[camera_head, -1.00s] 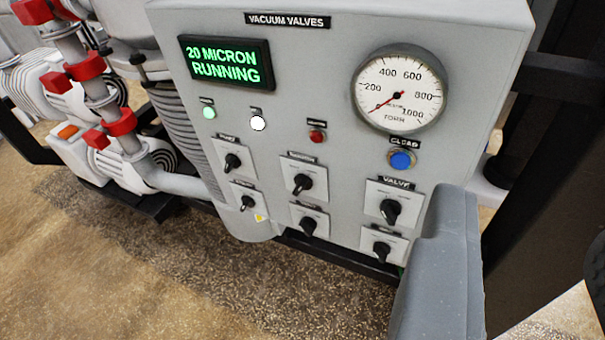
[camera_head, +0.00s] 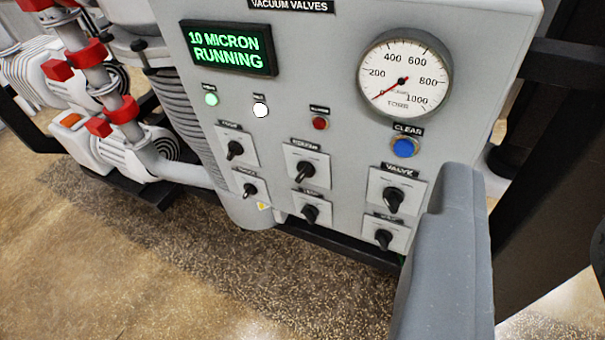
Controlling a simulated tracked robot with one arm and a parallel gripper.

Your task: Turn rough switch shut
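The grey control panel (camera_head: 330,100), headed VACUUM VALVES, carries several black rotary switches on white plates. The upper row has a left switch (camera_head: 235,149), a middle switch (camera_head: 304,172) and a right switch (camera_head: 393,199). The lower row has a left switch (camera_head: 249,189), a middle switch (camera_head: 310,213) and a right switch (camera_head: 384,238). Most labels are too blurred to tell which is the rough switch; the upper right one reads VALVE. A grey part of my own arm or gripper stands at lower right, beside the right switches. No pair of fingertips shows.
A green display (camera_head: 228,48) reads 10 MICRON RUNNING. A round gauge (camera_head: 403,75) sits above a blue CLEAR button (camera_head: 404,147). Green and white lamps glow; a red one is at centre. Pumps and pipes with red clamps (camera_head: 90,52) stand left. The floor in front is clear.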

